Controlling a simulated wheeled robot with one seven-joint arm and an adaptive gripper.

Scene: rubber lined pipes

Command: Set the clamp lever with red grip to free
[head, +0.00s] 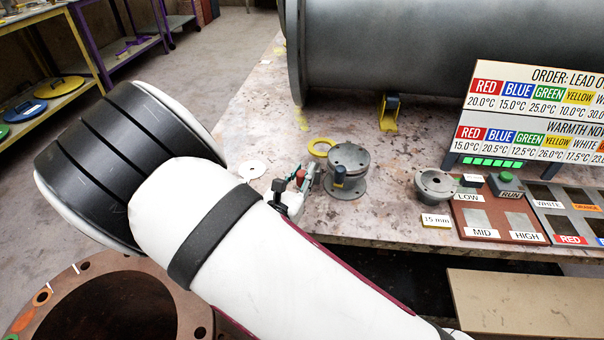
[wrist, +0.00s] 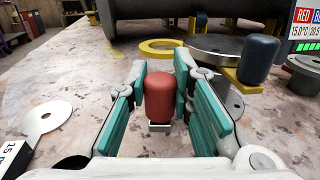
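The red grip (wrist: 158,97) of the clamp lever stands upright between my gripper's two teal-padded fingers in the wrist view. My gripper (wrist: 163,85) is open around it, with no firm hold visible. In the head view the red grip (head: 301,173) shows just beyond my gripper (head: 296,190), left of a grey flanged pipe piece (head: 348,158). A second lever with a dark blue grip (wrist: 259,60) on a yellow arm stands at the right of the wrist view, by the flange (wrist: 215,45). The lower part of the red-gripped lever is mostly hidden.
A yellow ring (head: 321,147) lies behind the red grip and a white disc (head: 252,169) lies left of it. A large grey pipe (head: 390,50) lies at the back. A small flange (head: 436,186), button panels (head: 490,238) and an order board (head: 540,105) stand right.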

